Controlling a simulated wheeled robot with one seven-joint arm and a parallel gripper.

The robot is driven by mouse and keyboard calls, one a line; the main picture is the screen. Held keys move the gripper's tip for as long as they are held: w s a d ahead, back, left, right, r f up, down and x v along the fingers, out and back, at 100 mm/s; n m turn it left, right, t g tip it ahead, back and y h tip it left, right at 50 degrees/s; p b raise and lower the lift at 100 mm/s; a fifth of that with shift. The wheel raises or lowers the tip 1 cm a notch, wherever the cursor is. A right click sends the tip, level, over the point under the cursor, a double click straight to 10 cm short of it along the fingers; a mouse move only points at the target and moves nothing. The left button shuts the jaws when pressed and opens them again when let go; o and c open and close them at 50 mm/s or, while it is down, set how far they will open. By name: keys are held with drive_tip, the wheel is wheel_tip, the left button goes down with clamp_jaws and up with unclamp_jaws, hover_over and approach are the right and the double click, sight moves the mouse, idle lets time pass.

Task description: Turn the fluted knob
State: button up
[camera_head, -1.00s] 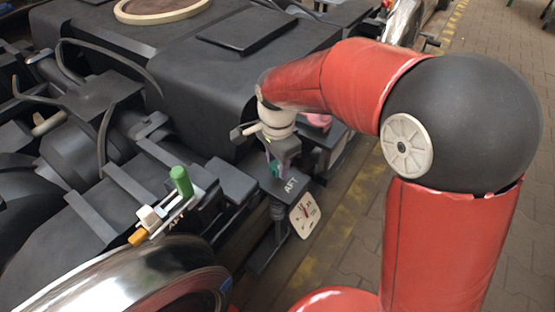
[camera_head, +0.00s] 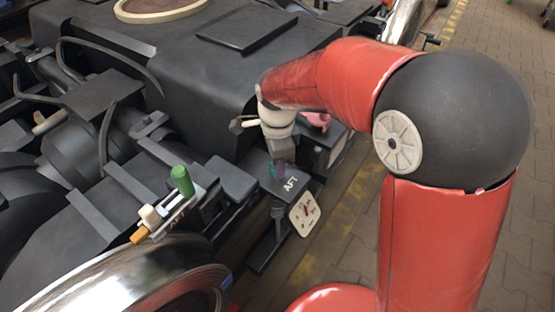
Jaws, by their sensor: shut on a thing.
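My gripper (camera_head: 278,164) points down at the top of a dark box marked AFT (camera_head: 291,184), near the middle of the head view. A white dial plate (camera_head: 304,212) with a red pointer is on the front of the box, below and right of the gripper.
A green upright handle (camera_head: 181,181) and an orange-tipped piece (camera_head: 139,237) sit on a bracket at left. A pink part (camera_head: 318,120) is behind my wrist. A large dark housing (camera_head: 200,75) stands close at left. Paved floor (camera_head: 350,265) is open at right.

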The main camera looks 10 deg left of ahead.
drive_tip(key=o, duration=1)
wheel_tip(320, 180, up, 8)
drive_tip(key=shift+f+p, duration=0.2)
drive_tip(key=shift+p, duration=0.2)
drive_tip(key=shift+r, duration=0.15)
